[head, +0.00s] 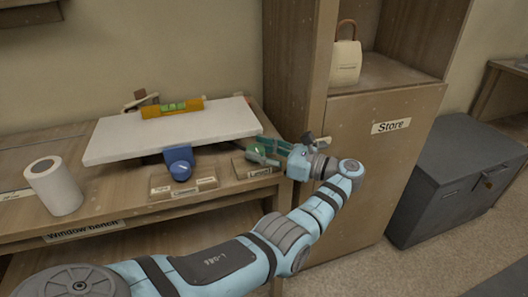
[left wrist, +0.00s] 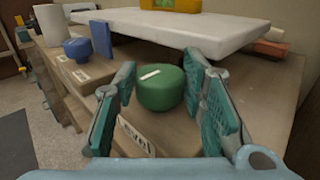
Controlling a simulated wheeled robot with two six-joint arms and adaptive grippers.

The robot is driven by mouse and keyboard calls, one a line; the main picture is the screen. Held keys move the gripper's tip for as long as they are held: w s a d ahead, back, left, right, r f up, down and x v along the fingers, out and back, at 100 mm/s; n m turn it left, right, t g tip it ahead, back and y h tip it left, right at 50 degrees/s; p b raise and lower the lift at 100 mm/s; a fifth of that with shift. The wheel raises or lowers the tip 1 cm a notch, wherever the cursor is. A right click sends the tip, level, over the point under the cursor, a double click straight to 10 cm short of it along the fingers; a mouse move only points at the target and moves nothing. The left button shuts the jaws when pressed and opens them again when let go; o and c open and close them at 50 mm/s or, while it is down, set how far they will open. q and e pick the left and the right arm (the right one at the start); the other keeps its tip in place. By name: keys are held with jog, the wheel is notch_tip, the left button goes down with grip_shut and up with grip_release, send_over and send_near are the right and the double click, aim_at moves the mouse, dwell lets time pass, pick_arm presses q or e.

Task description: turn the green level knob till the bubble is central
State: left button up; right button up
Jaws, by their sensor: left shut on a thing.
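The green knob (left wrist: 161,89), round with a white mark on top, stands on the bench front and fills the middle of the left wrist view. In the head view it is mostly covered by my gripper. My left gripper (head: 262,151) is shut on the knob, with one green-padded finger on each side of it. A yellow spirit level (head: 152,111) with a green vial lies on the pale slab (head: 120,137), behind the knob. The bubble is too small to place. My right gripper is not in view.
A blue knob (head: 179,161) stands left of the green one, under the slab's front edge, with labels before it. A white roll (head: 54,186) stands at the bench's left. The Store cabinet (head: 365,170) rises close to the right of my gripper.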

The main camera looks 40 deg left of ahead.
aim_at(259, 150)
pick_arm(q)
jog(key=o, duration=0.9)
jog(key=shift+s+f, duration=0.15)
jog(key=shift+a, duration=0.2)
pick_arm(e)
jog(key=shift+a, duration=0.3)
pick_arm(q)
notch_tip(259, 150, up, 10)
jog(key=shift+s+r, duration=0.1)
